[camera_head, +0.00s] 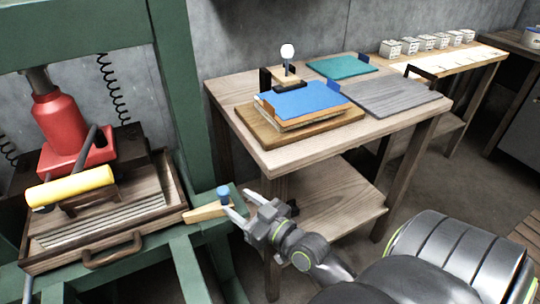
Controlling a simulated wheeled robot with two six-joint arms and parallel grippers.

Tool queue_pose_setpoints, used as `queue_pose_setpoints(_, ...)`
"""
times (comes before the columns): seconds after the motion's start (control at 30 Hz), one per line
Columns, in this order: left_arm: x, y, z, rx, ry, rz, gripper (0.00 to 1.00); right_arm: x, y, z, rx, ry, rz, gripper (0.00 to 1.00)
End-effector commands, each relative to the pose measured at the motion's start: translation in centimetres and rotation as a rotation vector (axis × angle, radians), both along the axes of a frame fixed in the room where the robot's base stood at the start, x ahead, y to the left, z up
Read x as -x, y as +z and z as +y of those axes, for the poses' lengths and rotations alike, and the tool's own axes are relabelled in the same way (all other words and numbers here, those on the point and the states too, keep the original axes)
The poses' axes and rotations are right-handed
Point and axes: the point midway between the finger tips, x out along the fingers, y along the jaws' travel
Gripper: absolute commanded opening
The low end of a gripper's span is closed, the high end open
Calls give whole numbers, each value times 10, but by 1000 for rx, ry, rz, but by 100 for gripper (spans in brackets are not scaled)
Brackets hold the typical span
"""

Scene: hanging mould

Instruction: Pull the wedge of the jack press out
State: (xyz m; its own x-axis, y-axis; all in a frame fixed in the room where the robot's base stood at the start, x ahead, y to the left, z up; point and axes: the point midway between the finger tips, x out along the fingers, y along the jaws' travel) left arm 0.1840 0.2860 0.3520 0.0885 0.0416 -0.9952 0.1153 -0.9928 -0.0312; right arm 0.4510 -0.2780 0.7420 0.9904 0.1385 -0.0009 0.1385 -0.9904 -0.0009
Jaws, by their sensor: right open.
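The jack press stands at the left, with a green steel frame (175,75) and a red bottle jack (62,125) over a wooden mould box (165,185). A tan wooden wedge (205,212) sticks out from the right side of the box, over the green beam. A blue knob (223,193) stands up at the wedge's outer end. My right gripper (235,200) is open, with its fingertips pointing left at the knob and very close to it. I cannot tell whether a finger touches it. My left gripper is not in view.
A yellow roller (70,187) lies on the mould box, which has a front handle (112,252). A wooden table (290,158) with blue, teal and grey sheets stands behind my right gripper. Its lower shelf (335,205) is close to my gripper. Grey floor (440,170) lies open at the right.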

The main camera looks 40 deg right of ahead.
Motion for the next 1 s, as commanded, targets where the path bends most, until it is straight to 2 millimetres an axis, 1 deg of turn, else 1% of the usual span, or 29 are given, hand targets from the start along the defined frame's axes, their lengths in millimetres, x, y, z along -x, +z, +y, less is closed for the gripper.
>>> queue_pose_setpoints(0.03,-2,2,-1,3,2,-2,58,11,-3,-2,2,0,3,52)
queue_pose_setpoints(0.2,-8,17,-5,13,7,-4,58,44,-3,-6,2,0,3,52)
queue_pose_setpoints(0.3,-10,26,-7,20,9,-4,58,60,-3,-9,1,0,3,52)
queue_pose_setpoints(0.43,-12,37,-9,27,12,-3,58,76,-2,-11,1,0,2,52)
queue_pose_setpoints(0.63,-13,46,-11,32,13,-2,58,88,-1,-12,0,0,1,52)
queue_pose_setpoints(1.0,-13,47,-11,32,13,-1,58,88,0,-13,-9,-1,-3,52)
